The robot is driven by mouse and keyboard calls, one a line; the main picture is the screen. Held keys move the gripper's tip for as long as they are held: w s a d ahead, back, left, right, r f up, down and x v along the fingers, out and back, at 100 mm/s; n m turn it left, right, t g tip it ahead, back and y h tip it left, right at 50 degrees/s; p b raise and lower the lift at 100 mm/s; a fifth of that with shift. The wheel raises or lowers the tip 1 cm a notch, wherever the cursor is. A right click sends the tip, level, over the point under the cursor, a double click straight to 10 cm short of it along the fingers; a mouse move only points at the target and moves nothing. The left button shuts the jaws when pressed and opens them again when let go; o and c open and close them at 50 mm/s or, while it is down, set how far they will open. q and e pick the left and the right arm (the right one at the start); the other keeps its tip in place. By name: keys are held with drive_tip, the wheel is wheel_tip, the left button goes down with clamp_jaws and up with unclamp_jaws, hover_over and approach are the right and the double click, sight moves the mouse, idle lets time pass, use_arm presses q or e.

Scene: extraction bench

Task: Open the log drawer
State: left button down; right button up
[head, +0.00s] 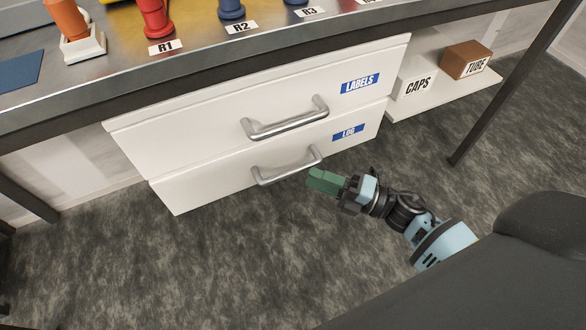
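The log drawer (215,187) is the lower of two white drawers under the bench, with a blue LOG label (348,132). It looks shut, its front in line with the drawer above. Its grey bar handle (288,172) is empty. My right gripper (318,180), with green fingertips, is just right of the handle's right end, pointing left. It appears apart from the handle, though the exact depth gap is unclear. Its fingers overlap from this angle, so their opening cannot be judged. My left gripper is not in view.
The labels drawer (200,113) above looks shut; its handle (288,122) sticks out over the log drawer. A shelf (455,95) with CAPS and TUBE boxes is at right, near a dark bench leg (495,95). The carpet (240,265) in front is clear.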

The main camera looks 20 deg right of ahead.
sight(294, 169)
drive_tip(key=shift+x, duration=3.05)
clamp_jaws()
